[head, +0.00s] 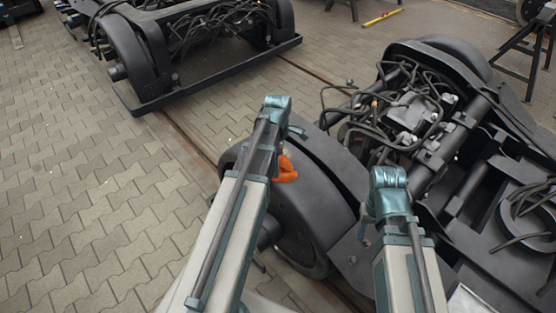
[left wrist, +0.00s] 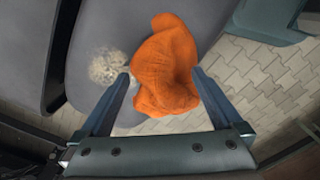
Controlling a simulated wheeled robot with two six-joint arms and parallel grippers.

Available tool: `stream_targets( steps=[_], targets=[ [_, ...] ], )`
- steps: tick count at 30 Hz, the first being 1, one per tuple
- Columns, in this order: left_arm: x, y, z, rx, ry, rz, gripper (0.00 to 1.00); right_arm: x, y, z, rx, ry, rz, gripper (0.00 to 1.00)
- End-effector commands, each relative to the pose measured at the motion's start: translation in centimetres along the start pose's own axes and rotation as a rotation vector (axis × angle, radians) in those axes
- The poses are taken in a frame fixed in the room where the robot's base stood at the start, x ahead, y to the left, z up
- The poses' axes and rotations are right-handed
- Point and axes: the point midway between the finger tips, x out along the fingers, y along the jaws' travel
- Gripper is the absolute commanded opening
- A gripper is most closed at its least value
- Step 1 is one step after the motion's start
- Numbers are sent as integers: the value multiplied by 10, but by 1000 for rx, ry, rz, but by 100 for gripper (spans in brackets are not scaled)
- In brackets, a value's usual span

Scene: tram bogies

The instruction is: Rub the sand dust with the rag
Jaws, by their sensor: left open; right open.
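The orange rag (left wrist: 165,68) lies crumpled on the dark grey curved wheel cover (left wrist: 205,18) of the near bogie. A pale patch of sand dust (left wrist: 108,67) is on the same surface, just left of the rag in the left wrist view. My left gripper (left wrist: 160,78) is open, its fingers on either side of the rag's lower part; I cannot tell whether they touch it. In the head view the rag (head: 286,168) shows partly behind my left arm, and the dust is hidden. My right gripper (head: 364,229) is open and empty beside the wheel cover, mostly hidden by its wrist.
The near bogie (head: 460,135) has cables and bars on top, right of the rag. Another bogie (head: 185,45) stands at the back left. A yellow level (head: 382,18) lies on the paving at the back. The paved floor (head: 85,190) at left is clear.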

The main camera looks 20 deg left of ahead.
Motion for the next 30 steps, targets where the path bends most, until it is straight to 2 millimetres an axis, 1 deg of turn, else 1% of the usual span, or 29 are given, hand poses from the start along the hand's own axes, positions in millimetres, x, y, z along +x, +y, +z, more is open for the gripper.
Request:
stream_targets(
  steps=[1,13,15,30],
  targets=[
    [5,0,0,0,0,0,100,5,0,0,0,0,0,50],
    [24,0,0,0,0,0,100,24,-2,-1,0,0,0,50],
    [21,0,0,0,0,0,93,21,-2,-1,0,0,0,50],
    [21,0,0,0,0,1,43,21,-2,-1,0,0,0,50]
  ],
)
